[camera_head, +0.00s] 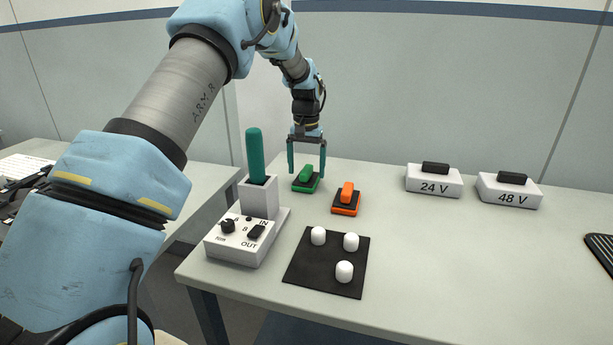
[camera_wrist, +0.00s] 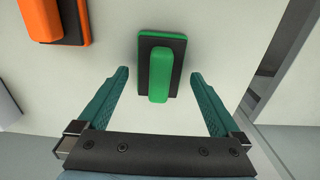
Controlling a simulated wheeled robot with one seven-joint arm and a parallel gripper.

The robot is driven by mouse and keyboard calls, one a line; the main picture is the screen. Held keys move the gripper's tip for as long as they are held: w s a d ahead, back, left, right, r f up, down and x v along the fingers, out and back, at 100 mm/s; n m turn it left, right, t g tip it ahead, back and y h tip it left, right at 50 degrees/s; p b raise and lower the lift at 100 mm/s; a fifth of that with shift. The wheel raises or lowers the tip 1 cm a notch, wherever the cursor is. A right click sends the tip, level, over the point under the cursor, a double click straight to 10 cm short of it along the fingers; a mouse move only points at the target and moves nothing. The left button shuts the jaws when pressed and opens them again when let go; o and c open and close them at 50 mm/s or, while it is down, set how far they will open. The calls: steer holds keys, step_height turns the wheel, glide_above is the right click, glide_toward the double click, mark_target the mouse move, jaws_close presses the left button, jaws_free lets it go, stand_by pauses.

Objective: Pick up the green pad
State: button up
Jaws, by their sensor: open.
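The green pad (camera_head: 306,179) lies on the table near its back left edge, with a black layer and a raised green grip on top. It also shows in the wrist view (camera_wrist: 160,70), upper middle, just beyond and between the fingertips. My gripper (camera_head: 307,173) has two teal fingers and is open, pointing down above the pad. In the wrist view the open fingers (camera_wrist: 162,75) stand apart on both sides of the pad's near end. Nothing is held. Whether the fingers touch the table cannot be told.
An orange pad (camera_head: 346,199) lies right of the green one. A white device (camera_head: 246,236) with a teal-handled tool in its holder (camera_head: 255,155) stands in front left. A black mat (camera_head: 325,262) with white knobs lies nearer. Boxes marked 24 V (camera_head: 434,181) and 48 V (camera_head: 509,190) stand at the back right.

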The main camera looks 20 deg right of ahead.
mark_target(306, 168)
steer(key=shift+f, duration=0.45)
steer(key=c, duration=1.3)
step_height(306, 168, up, 10)
steer(key=shift+r+b, duration=0.1)
steer(key=shift+b, duration=1)
